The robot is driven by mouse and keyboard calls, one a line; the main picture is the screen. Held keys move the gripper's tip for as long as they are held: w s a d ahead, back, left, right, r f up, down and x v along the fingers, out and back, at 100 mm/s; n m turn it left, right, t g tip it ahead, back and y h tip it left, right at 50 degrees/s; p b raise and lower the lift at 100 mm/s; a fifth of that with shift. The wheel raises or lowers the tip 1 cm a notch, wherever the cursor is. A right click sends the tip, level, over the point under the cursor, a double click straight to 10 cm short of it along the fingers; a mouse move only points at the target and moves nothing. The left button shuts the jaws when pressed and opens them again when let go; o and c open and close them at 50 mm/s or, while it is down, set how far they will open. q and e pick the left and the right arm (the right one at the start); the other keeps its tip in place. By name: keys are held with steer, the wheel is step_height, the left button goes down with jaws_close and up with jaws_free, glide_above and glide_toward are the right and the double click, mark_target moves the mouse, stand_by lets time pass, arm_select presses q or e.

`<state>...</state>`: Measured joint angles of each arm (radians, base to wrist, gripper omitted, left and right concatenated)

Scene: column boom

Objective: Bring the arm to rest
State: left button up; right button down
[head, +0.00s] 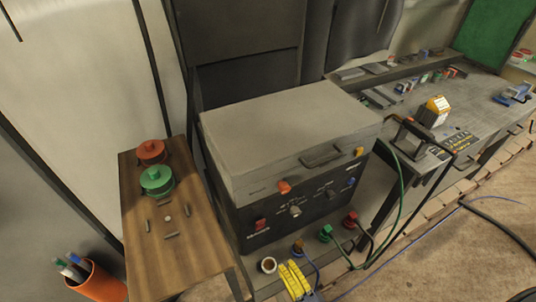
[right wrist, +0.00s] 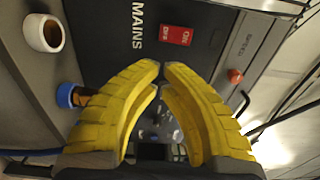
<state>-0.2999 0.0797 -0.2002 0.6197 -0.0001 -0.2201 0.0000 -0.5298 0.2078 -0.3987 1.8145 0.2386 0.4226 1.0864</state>
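My right gripper (head: 294,281) has yellow ribbed fingers and shows at the bottom middle of the head view, in front of the box-shaped machine (head: 285,128). In the right wrist view the fingertips (right wrist: 162,68) come together, with nothing seen held between them. The machine's dark front panel, with a red MAINS switch (right wrist: 176,35), lies beyond the fingers. My left gripper is in neither view.
A white cup (right wrist: 44,33) and a blue connector (right wrist: 70,95) are close to the right gripper. Green (head: 326,233) and red (head: 350,219) connectors with cables stand by the machine. A wooden side table (head: 192,248) holds red and green round pieces. A cluttered workbench (head: 470,95) is at right.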

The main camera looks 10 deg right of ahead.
steer(key=s+d+f+n+g+h, duration=0.1)
steer(key=s+d+f+n+g, duration=0.2)
steer(key=f, duration=0.7)
steer(key=s+d+f+n+g+h, duration=0.1)
steer(key=s+f+n+g, duration=0.1)
steer(key=s+f+n, duration=0.5)
steer(key=s+d+f+n+g, duration=0.1)
steer(key=s+f+n+g, duration=0.15)
steer(key=f, duration=0.95)
steer(key=s+d+f+n+g+h, duration=0.2)
steer(key=s+d+f+g, duration=0.2)
steer(key=s+f, duration=0.5)
steer(key=s+d+f+n+g+h, duration=0.2)
steer(key=s+d+f, duration=0.4)
steer(key=s+f, duration=0.3)
steer(key=shift+d+n+g, duration=0.15)
steer(key=shift+n+g, duration=0.5)
steer(key=shift+g, duration=0.5)
steer(key=shift+w, duration=0.1)
